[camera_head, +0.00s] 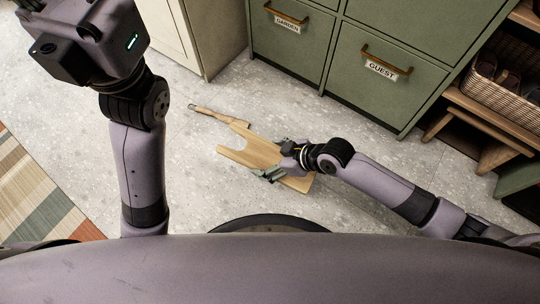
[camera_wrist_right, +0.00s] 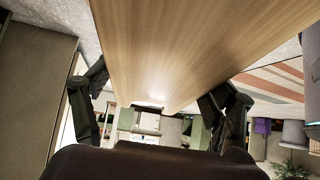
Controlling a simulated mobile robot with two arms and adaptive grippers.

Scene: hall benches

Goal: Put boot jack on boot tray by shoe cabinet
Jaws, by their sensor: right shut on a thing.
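The boot jack (camera_head: 250,152) is a light wooden board with a U-shaped notch at its far left end. It shows low in the middle of the head view. My right gripper (camera_head: 275,173) is shut on it near its other end. In the right wrist view, the board (camera_wrist_right: 185,45) fills the top centre, with the two dark fingers of my right gripper (camera_wrist_right: 155,108) on either side of it. I cannot tell whether it touches the floor. My left wrist shows at the upper left, but its fingers are out of frame. I cannot make out a boot tray.
A green cabinet (camera_head: 345,40) with drawers labelled GARDEN and GUEST stands behind. A wicker basket (camera_head: 505,75) holding shoes sits on a wooden rack at right.

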